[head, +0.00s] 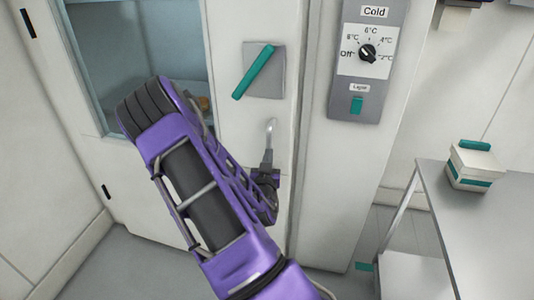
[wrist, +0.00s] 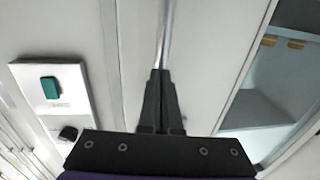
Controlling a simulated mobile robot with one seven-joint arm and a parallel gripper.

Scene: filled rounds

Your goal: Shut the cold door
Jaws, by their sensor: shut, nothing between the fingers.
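The cold door (head: 228,30) is a white panel with a window, left of the grey control panel (head: 345,100) marked "Cold". In the head view it looks close to its frame; I cannot tell whether a narrow gap stays. A teal lever (head: 254,71) sits slanted on a grey plate on the door. Below it is a curved metal bar (head: 270,128), which also shows in the wrist view (wrist: 165,35). My gripper (head: 267,160) is at this bar's lower end, partly hidden by my arm. In the wrist view my gripper (wrist: 160,75) is shut and empty, its tips in line with the bar; contact is unclear.
The control panel carries a black dial (head: 368,52) and a teal light switch (head: 356,105). A grey table (head: 490,230) with a small white and teal box (head: 474,166) stands at the right. Bare floor shows at the lower left.

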